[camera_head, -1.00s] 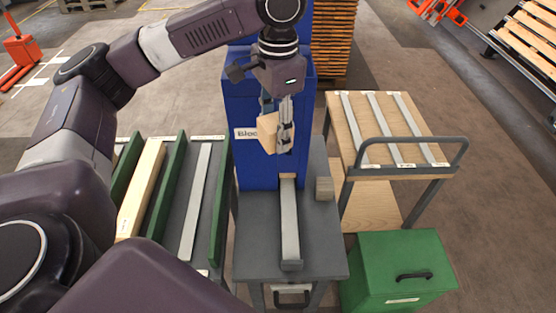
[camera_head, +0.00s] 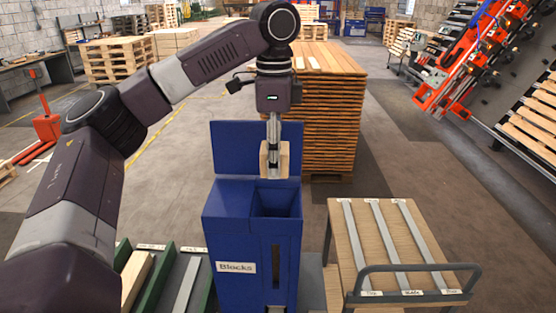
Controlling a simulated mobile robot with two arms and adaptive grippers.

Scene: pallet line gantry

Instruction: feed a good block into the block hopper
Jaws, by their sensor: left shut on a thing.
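The blue block hopper (camera_head: 228,232) stands at the middle, with a "Blocks" label on its front, an open top and a slot low in the right part of its front. My left gripper (camera_head: 273,157) is shut on a pale wooden block (camera_head: 284,162). The block appears upright, above the hopper's open top and in front of its raised blue back panel. The exact gap between block and opening is hard to judge. The gripper's fingers cover the middle of the block. My right gripper is out of the picture.
A wooden-topped cart (camera_head: 352,243) with grey strips and a handle stands at the right. Green-railed lanes (camera_head: 165,278) with a long timber lie at lower left. A tall stack of wooden boards (camera_head: 333,120) stands behind the hopper. Open floor lies between.

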